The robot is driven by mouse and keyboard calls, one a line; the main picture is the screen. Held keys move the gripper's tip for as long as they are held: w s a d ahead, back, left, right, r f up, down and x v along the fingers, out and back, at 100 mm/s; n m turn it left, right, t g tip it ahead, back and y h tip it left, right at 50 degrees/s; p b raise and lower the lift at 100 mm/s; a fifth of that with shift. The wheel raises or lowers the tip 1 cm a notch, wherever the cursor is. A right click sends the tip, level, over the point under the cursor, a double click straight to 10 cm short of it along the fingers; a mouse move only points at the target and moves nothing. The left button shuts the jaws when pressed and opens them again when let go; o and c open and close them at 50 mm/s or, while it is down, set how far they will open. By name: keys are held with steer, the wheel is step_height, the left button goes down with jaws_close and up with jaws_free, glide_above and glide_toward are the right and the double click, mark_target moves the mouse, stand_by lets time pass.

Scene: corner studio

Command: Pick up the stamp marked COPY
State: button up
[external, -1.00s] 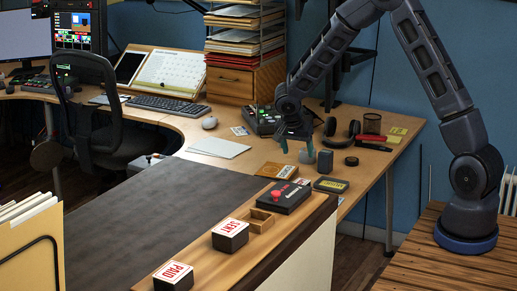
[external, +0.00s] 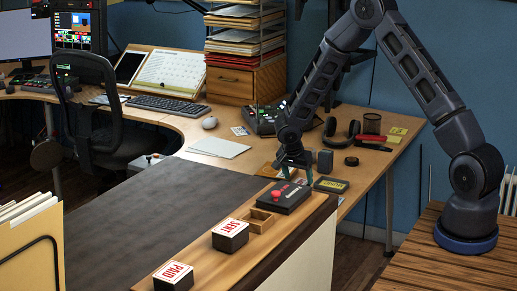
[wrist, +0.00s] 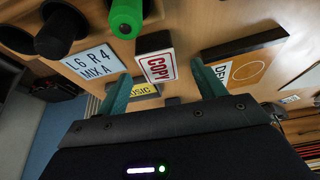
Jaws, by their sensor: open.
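The stamp marked COPY (wrist: 157,67) shows in the wrist view as a white face with a red border and red lettering. A dark body shows behind its upper edge. My gripper (wrist: 160,76) is open, with one teal finger to each side of the stamp in that view. No contact with the stamp is visible, and the height gap is hard to judge. In the external view my gripper (external: 293,174) is low over the desk, just behind the black box with a red knob (external: 284,196). I cannot make out the COPY stamp there; the gripper may hide it.
The wrist view shows an L6 R4 MIX A label (wrist: 92,61), a green-capped cylinder (wrist: 126,18), a partly hidden yellow MUSIC label (wrist: 143,90) and a DEMO item (wrist: 246,70) around the stamp. PAID (external: 174,275) and SENT (external: 230,235) stamps stand on the front ledge.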

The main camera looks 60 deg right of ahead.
mark_target(300, 182)
steer(key=shift+x, duration=2.1)
steer(key=shift+s, duration=0.1)
steer(key=c, duration=1.1)
steer(key=shift+r, duration=0.15)
